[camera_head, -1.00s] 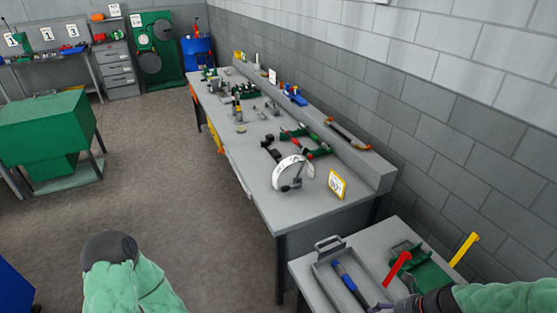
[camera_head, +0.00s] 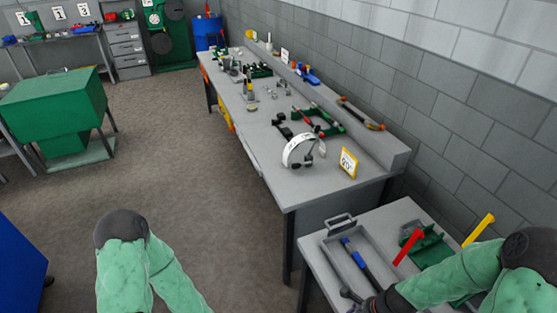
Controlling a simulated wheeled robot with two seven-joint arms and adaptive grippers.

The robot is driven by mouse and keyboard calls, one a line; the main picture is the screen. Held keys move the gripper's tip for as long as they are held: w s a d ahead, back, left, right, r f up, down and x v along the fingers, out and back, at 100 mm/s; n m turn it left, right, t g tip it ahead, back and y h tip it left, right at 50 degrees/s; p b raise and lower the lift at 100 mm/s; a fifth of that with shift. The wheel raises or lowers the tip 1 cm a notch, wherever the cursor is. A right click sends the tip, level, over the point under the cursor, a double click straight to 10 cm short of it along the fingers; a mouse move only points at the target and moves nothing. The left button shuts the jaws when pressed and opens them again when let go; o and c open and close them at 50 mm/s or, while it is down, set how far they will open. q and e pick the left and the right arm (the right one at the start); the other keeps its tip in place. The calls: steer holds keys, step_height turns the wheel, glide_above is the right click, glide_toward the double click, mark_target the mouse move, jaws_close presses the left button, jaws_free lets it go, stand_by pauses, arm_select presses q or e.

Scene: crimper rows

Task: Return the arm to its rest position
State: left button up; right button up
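My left arm comes in at the bottom left as a green padded sleeve with a dark joint; its gripper is out of view. My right arm comes in from the right edge, bent at a dark joint, and its forearm reaches over the front of the near grey table (camera_head: 318,247). My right gripper (camera_head: 352,301) is at the bottom edge, partly cut off, beside a grey tray (camera_head: 333,262). Its fingers are too small and dark to read. A tool with a blue handle (camera_head: 354,252) lies in the tray, close to the gripper.
A tool with a red handle (camera_head: 407,246) and one with a yellow handle (camera_head: 478,229) are on the near table by a green piece. A long workbench (camera_head: 315,188) with several tools runs along the block wall. Open floor (camera_head: 190,170) lies to the left.

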steer(key=s+a+f+n+b, duration=0.2)
steer(key=a+f+n, duration=0.4)
steer(key=f+n, duration=0.1)
steer(key=s+a+f+n+b, duration=0.2)
steer(key=a+f+n, duration=0.4)
steer(key=f+n, duration=0.2)
steer(key=shift+s+a+n+g+b, duration=0.3)
steer(key=shift+s+a+n+b, duration=0.1)
steer(key=shift+n, duration=0.4)
